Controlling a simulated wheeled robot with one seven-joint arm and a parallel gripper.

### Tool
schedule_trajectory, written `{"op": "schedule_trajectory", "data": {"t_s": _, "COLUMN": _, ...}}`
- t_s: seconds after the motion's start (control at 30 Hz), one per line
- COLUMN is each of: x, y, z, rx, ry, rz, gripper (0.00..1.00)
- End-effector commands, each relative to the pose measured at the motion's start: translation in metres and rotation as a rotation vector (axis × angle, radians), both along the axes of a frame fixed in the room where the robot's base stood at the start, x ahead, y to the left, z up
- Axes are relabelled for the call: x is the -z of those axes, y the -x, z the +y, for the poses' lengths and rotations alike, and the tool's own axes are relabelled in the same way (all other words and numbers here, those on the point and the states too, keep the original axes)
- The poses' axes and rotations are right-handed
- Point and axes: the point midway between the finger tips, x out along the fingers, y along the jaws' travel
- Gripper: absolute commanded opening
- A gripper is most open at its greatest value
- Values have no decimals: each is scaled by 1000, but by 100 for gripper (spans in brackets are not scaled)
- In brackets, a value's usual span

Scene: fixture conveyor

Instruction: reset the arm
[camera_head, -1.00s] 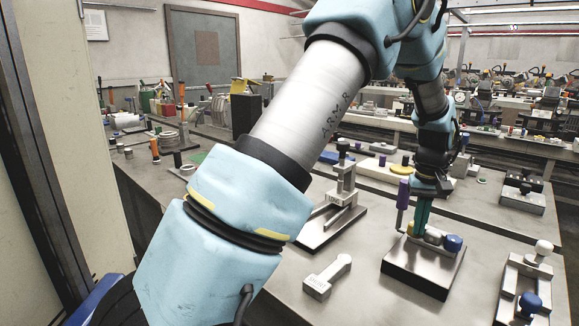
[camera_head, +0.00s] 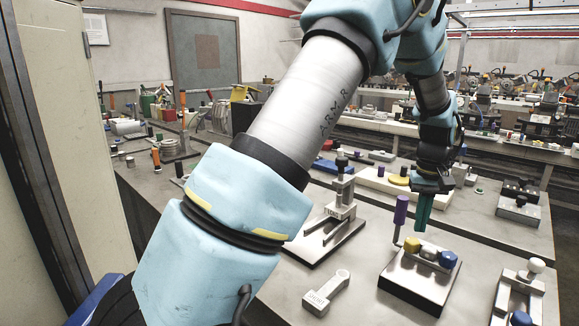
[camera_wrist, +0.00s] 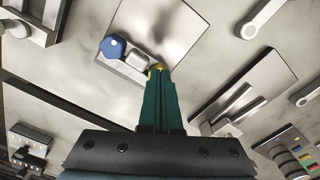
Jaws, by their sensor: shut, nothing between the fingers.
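My gripper (camera_head: 422,228) has green fingers that are shut with nothing between them. It points down above a metal fixture block (camera_head: 412,287) with yellow, grey and blue knobs (camera_head: 447,259). In the head view the fingertips appear just above the knobs. In the wrist view my gripper (camera_wrist: 159,70) reaches toward the same fixture block (camera_wrist: 178,30), and its tips overlap the yellow knob. The blue knob (camera_wrist: 113,46) shows to their left. Whether the tips touch the knobs I cannot tell.
A purple-handled piece (camera_head: 401,213) stands close left of the fingers. A clamp stand (camera_head: 341,207) and a loose grey link (camera_head: 325,291) lie to the left. Another fixture with a blue knob (camera_head: 520,319) is at the right front. Bare table lies between them.

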Motion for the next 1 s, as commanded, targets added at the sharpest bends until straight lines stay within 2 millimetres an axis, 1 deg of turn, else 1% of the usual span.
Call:
{"op": "schedule_trajectory", "data": {"t_s": 0.07, "x": -1, "y": -2, "z": 5, "rx": -3, "ry": 1, "rz": -1, "gripper": 0}}
{"op": "schedule_trajectory", "data": {"t_s": 0.17, "x": -5, "y": -10, "z": 30, "rx": -17, "ry": 6, "rz": -5, "gripper": 0}}
{"op": "schedule_trajectory", "data": {"t_s": 0.27, "x": -11, "y": -21, "z": 83, "rx": -40, "ry": 18, "rz": -16, "gripper": 0}}
{"op": "schedule_trajectory", "data": {"t_s": 0.3, "x": -14, "y": -24, "z": 111, "rx": -50, "ry": 24, "rz": -23, "gripper": 0}}
{"op": "schedule_trajectory", "data": {"t_s": 0.37, "x": -18, "y": -23, "z": 155, "rx": -65, "ry": 30, "rz": -35, "gripper": 0}}
{"op": "schedule_trajectory", "data": {"t_s": 0.4, "x": -20, "y": -21, "z": 185, "rx": -74, "ry": 34, "rz": -45, "gripper": 0}}
{"op": "schedule_trajectory", "data": {"t_s": 0.47, "x": -22, "y": -12, "z": 228, "rx": -87, "ry": 39, "rz": -62, "gripper": 0}}
{"op": "schedule_trajectory", "data": {"t_s": 0.5, "x": -22, "y": -3, "z": 254, "rx": -95, "ry": 40, "rz": -73, "gripper": 0}}
{"op": "schedule_trajectory", "data": {"t_s": 0.57, "x": -22, "y": 12, "z": 290, "rx": -105, "ry": 41, "rz": -88, "gripper": 0}}
{"op": "schedule_trajectory", "data": {"t_s": 0.6, "x": -21, "y": 23, "z": 310, "rx": -110, "ry": 40, "rz": -98, "gripper": 0}}
{"op": "schedule_trajectory", "data": {"t_s": 0.63, "x": -20, "y": 32, "z": 323, "rx": -114, "ry": 39, "rz": -105, "gripper": 0}}
{"op": "schedule_trajectory", "data": {"t_s": 0.7, "x": -19, "y": 50, "z": 348, "rx": -121, "ry": 35, "rz": -119, "gripper": 0}}
{"op": "schedule_trajectory", "data": {"t_s": 0.8, "x": -15, "y": 70, "z": 370, "rx": -127, "ry": 30, "rz": -130, "gripper": 0}}
{"op": "schedule_trajectory", "data": {"t_s": 0.9, "x": -14, "y": 80, "z": 379, "rx": -128, "ry": 26, "rz": -137, "gripper": 0}}
{"op": "schedule_trajectory", "data": {"t_s": 1.0, "x": -13, "y": 82, "z": 381, "rx": -126, "ry": 26, "rz": -138, "gripper": 0}}
